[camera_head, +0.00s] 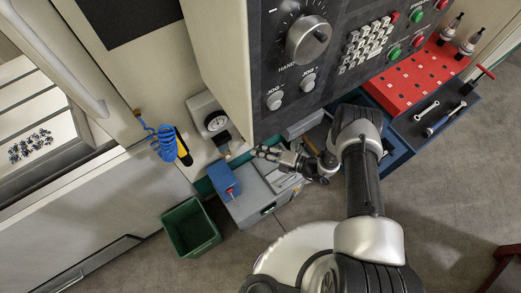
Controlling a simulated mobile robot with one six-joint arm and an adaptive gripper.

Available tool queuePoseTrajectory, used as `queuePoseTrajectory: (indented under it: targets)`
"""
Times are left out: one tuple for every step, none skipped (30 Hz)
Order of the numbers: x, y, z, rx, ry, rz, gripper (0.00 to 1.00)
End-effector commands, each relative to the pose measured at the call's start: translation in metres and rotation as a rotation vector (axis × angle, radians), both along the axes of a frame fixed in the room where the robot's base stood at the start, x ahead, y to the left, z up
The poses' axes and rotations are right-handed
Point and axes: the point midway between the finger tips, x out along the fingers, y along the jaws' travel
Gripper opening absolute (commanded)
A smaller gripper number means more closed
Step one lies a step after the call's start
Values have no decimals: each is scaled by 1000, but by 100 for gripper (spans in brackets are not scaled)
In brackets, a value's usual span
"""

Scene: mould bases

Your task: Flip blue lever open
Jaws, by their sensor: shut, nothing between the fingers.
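My gripper (259,152) reaches left from the arm, over the grey cabinet below the control panel. It is shut and holds nothing. A blue coiled hose (164,144) hangs on the pale machine front to the left of my gripper, beside a black and yellow tool (184,148). A small orange and blue fitting (139,115) sits at the hose's upper end; it is too small to tell whether it bears the blue lever or how that stands. A blue block with a red part (225,180) is below left of my gripper, apart from it.
A round gauge (216,122) is on the machine left of the control panel (335,50). A grey toolbox (262,192) and a green bin (190,228) stand below. A red tool rack (415,75) and blue drawer with wrenches (436,122) lie right.

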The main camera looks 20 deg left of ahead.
Motion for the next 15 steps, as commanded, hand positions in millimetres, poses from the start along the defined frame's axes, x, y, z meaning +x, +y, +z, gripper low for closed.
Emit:
queuePoseTrajectory:
  targets:
    - [1,0,1,0,-1,-1,0]
    - [1,0,1,0,-1,-1,0]
    - [1,0,1,0,-1,-1,0]
    - [1,0,1,0,-1,-1,0]
    - [1,0,1,0,-1,-1,0]
    - [1,0,1,0,-1,-1,0]
    - [1,0,1,0,-1,-1,0]
    - [1,0,1,0,-1,-1,0]
    - [1,-1,1,0,-1,-1,0]
    - [0,-1,1,0,-1,-1,0]
    - [0,-2,1,0,-1,-1,0]
    - [0,-5,1,0,0,-2,0]
    - [0,-7,1,0,0,-2,0]
    - [-1,-10,1,1,0,-3,0]
    - [-2,-15,1,0,-1,-1,0]
